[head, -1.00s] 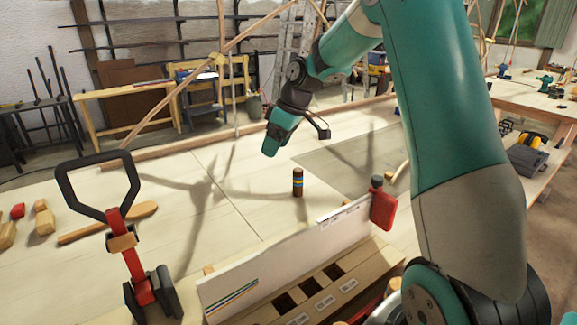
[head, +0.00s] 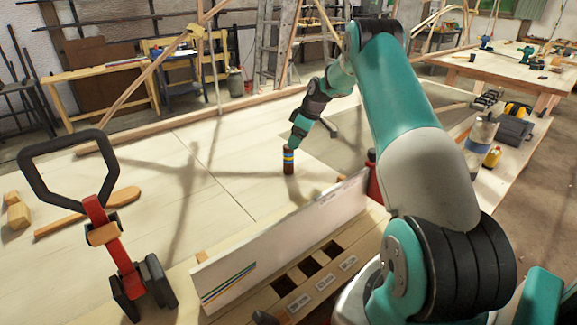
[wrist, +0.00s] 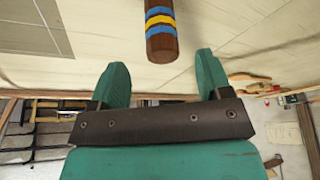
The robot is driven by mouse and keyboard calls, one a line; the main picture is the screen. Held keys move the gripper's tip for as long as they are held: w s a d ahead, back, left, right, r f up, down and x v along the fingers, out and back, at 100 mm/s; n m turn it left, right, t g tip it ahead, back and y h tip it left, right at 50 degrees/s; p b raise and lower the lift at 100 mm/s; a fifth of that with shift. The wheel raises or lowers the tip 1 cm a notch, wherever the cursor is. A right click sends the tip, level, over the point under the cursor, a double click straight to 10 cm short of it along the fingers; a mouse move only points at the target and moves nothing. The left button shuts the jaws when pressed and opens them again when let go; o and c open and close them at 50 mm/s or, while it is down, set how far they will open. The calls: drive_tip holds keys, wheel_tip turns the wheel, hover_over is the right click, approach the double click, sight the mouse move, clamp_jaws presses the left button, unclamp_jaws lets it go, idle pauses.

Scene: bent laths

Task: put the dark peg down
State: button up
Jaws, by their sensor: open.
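The dark peg (head: 289,163) is a brown cylinder with blue and yellow bands. It stands upright on the pale bench top (head: 240,165) behind the white board. My gripper (head: 293,146) is just above the peg's top in the head view. In the wrist view the peg (wrist: 161,32) shows beyond the fingertips, in line with the gap between the two green fingers (wrist: 161,65). The jaws are open and hold nothing. Part of the peg is cut off by the wrist view's top edge. The head view does not show whether a fingertip touches it.
A white board (head: 280,245) stands in front of the peg, by a wooden rack with square holes (head: 310,267). A red-and-black tool (head: 105,235) stands at left, near wooden pieces (head: 90,212). A red container (head: 372,178) is partly hidden by my arm.

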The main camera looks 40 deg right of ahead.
sight(289, 149)
drive_tip(key=b+x, duration=0.2)
drive_tip(key=x, duration=0.4)
drive_tip(key=shift+w+a+r, duration=0.1)
drive_tip(key=shift+w+a, duration=0.1)
drive_tip(key=shift+r, duration=0.1)
drive_tip(key=c, duration=1.1)
drive_tip(key=shift+r, duration=0.1)
